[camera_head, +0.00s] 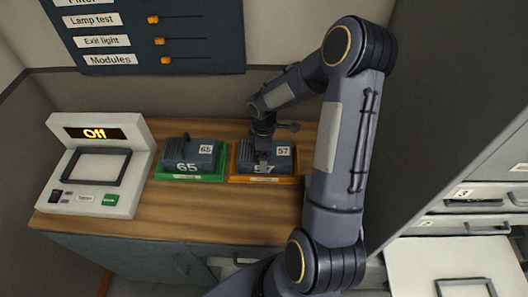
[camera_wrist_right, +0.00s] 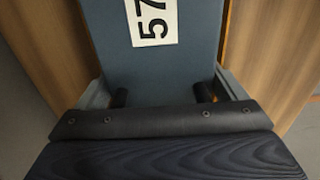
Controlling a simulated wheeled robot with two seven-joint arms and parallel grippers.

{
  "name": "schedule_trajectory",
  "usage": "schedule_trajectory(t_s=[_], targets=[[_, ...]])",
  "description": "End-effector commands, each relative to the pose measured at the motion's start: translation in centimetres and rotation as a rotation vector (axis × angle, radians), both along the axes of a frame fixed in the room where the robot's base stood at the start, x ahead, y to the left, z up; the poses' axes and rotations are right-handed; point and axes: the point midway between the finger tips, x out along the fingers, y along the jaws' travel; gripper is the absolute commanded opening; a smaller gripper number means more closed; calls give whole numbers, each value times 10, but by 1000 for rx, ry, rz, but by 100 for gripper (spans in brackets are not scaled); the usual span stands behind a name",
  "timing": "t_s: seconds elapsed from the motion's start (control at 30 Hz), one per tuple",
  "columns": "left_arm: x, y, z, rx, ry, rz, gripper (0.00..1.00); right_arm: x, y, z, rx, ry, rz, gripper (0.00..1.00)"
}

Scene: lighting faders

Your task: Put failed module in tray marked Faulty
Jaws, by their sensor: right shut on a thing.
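A dark blue-grey module marked 57 (camera_head: 283,163) sits in an orange tray (camera_head: 236,178) on the wooden counter. Its label is too small to read on the tray. My right gripper (camera_head: 264,152) is down over the module's back part and shut on it. In the right wrist view, module 57 (camera_wrist_right: 150,70) fills the space ahead of my right gripper (camera_wrist_right: 161,96), with a finger on either side. A similar module marked 65 (camera_head: 187,156) sits in a green tray (camera_head: 217,177) just to the left. My left gripper does not show.
A slider panel (camera_head: 150,40) hangs on the back wall. Numbered drawers (camera_head: 485,196) are at the right. Bare counter lies in front of the trays.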

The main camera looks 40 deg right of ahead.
Motion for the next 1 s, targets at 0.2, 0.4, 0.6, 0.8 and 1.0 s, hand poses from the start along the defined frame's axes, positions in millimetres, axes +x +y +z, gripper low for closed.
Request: schedule_trajectory(t_s=[0.2,0.4,0.6,0.8,1.0], targets=[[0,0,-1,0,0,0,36,0,0,-1,1,1,0,100],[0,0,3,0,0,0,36,0,0,5,-1,-1,0,100],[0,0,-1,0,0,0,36,1,0,37,-1,-6,-1,100],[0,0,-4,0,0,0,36,1,0,81,-2,-5,-1,100],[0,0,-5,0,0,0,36,1,0,111,-1,-3,0,100]])
